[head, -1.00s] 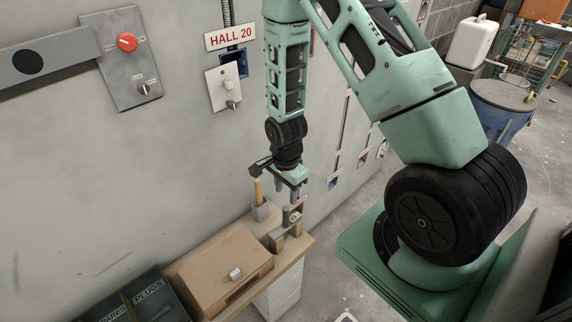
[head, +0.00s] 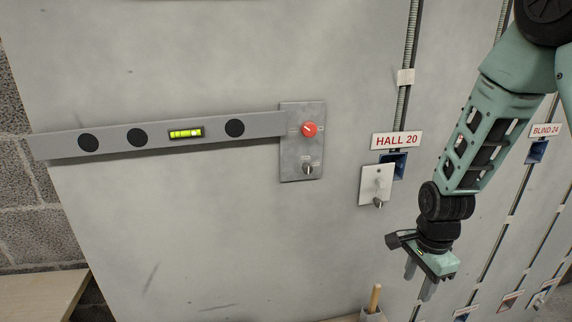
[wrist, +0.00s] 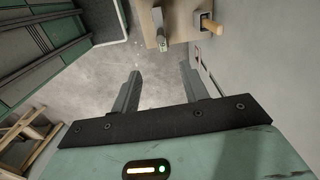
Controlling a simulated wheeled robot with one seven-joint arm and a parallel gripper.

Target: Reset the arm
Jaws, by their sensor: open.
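My gripper (head: 418,287) hangs fingers down near the grey wall panel, at the right of the head view. In the wrist view, its two fingers (wrist: 158,88) are apart with only bare floor between them. It is open and holds nothing. In the head view, my arm comes down from the upper right, with its base out of frame. A wooden handle (head: 375,297) stands in a holder below and to the left of the gripper. It also shows at the top of the wrist view (wrist: 212,25), beyond the fingers and apart from them.
A panel with a red knob (head: 309,129) is on the wall, touching or close to a grey spirit level (head: 210,130). A white switch plate (head: 375,185) sits below the HALL 20 sign (head: 397,140). A wooden bench (wrist: 180,35) lies beyond the fingers. Dark green structures (wrist: 60,40) stand at left.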

